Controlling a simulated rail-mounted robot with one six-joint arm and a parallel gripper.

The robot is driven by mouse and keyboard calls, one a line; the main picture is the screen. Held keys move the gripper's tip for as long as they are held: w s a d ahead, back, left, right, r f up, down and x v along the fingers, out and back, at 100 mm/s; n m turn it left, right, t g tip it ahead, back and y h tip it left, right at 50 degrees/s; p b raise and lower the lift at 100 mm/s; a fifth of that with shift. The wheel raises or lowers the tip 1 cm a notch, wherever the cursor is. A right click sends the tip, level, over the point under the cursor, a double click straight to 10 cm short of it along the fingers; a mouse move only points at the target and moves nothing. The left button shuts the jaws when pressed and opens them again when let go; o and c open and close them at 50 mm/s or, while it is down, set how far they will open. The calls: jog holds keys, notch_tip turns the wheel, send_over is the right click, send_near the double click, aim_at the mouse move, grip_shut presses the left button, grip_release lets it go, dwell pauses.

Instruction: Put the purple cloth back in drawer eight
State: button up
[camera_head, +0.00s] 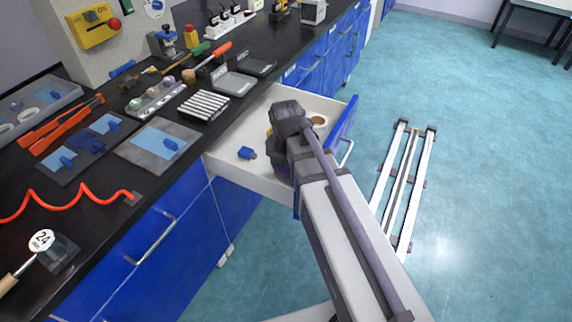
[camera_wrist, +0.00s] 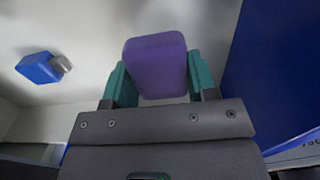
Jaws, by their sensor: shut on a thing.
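The purple cloth (camera_wrist: 155,55) shows in the wrist view as a rounded block. My gripper (camera_wrist: 160,76) is shut on it, with a teal finger on either side. The open drawer (camera_head: 228,174) has white inner walls and a blue front (camera_head: 343,125); its number cannot be read. In the wrist view the white drawer interior lies behind the cloth. I cannot tell whether the cloth touches the drawer floor.
A small blue item (camera_head: 247,153) lies in the drawer, left of my wrist. A tan ring (camera_head: 319,121) lies near the drawer front. The black counter (camera_head: 108,264) is crowded with tools and trays. A rail frame (camera_head: 385,180) lies on the open floor to the right.

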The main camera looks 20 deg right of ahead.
jog(key=o, duration=1)
